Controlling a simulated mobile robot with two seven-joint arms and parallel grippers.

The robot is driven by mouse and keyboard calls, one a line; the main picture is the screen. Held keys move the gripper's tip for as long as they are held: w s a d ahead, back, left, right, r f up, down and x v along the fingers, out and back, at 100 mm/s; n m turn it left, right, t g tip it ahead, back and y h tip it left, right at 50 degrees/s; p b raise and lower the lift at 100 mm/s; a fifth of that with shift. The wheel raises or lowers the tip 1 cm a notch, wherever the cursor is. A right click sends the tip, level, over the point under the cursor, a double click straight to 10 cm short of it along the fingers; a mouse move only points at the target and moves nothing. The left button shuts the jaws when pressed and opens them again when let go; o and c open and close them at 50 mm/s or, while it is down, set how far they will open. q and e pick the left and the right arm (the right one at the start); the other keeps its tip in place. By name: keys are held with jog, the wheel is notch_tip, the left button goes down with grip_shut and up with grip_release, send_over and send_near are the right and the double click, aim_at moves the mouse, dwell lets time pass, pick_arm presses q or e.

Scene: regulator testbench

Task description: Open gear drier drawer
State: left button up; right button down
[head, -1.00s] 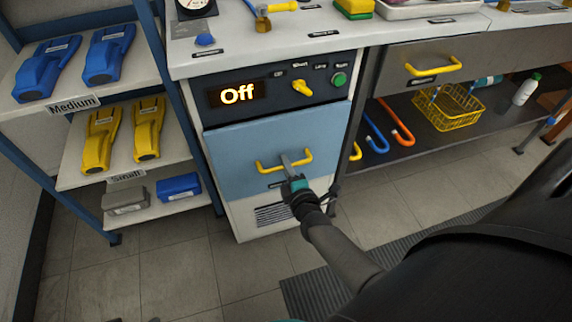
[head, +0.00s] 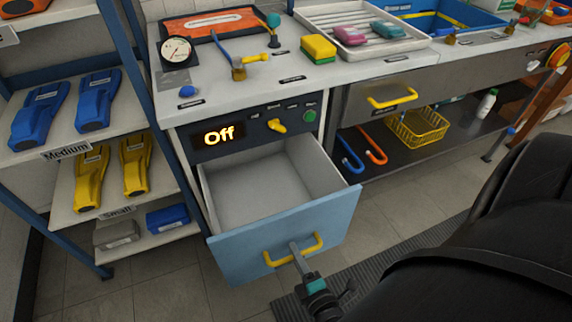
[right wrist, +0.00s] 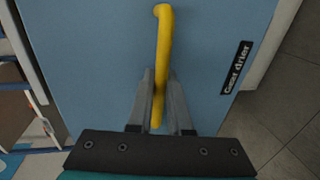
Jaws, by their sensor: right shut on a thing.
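The gear drier drawer (head: 240,240) has a light blue front and stands pulled out of its cabinet. Its grey inside is bare as far as I can see. My right gripper (head: 297,252) is shut on the yellow drawer handle (head: 270,260) near its middle. In the right wrist view the two fingers (right wrist: 159,100) lie on both sides of the yellow handle (right wrist: 163,40), beside the "Gear drier" label (right wrist: 236,68). The panel display (head: 218,134) above the drawer reads "Off". My left gripper is not in view.
A shelf with blue and yellow gear (head: 92,100) stands close on the left. The workbench top (head: 215,95) holds a gauge, a sponge and a tray. Another drawer with a yellow handle (head: 395,97) is at right. Floor is free in front of the drier.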

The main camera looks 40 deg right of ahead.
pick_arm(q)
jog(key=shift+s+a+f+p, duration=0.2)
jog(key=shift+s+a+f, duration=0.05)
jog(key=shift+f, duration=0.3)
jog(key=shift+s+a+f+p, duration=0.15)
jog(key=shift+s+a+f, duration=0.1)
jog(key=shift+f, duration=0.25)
pick_arm(e)
jog(key=f+v, duration=0.1)
jog(key=v, duration=0.7)
jog(key=shift+s+a+f, duration=0.2)
jog(key=shift+s+f, duration=0.1)
jog(key=shift+s, duration=0.15)
jog(key=c, duration=1.1)
grip_release()
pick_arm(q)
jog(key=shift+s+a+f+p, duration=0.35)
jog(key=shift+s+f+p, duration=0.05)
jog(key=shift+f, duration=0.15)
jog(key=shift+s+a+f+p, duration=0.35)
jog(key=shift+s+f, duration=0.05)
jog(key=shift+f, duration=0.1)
pick_arm(e)
jog(key=shift+v, duration=7.6)
